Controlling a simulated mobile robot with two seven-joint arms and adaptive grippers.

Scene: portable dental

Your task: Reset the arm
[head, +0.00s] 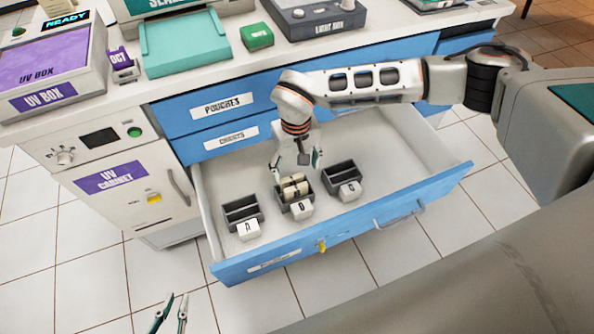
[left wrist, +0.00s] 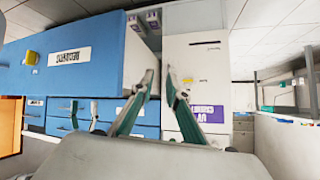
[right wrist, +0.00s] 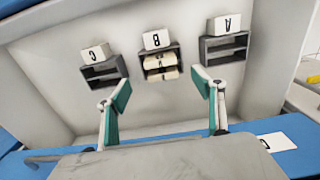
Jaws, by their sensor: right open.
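My right arm reaches over the open drawer (head: 410,150) from the right. My right gripper (head: 297,163) is open and empty, above the middle holder B (head: 283,205). In the right wrist view its fingers (right wrist: 163,100) are wide apart, with holder B (right wrist: 158,54) beyond them. Several pale rolls or packets lie in holder B. Holders A (head: 243,212) and C (head: 341,175) look empty. My left gripper (head: 178,303) is low at the bottom left, outside the drawer. In the left wrist view its fingertips (left wrist: 160,75) are close together with a narrow gap and nothing visible between.
The blue drawer front (head: 340,235) has a handle (head: 400,215) and a yellow latch. A UV cabinet (head: 115,190) stands left of the drawer. The counter above carries a UV box (head: 50,65), a teal tray (head: 187,48) and a light box (head: 318,18). Tiled floor is free in front.

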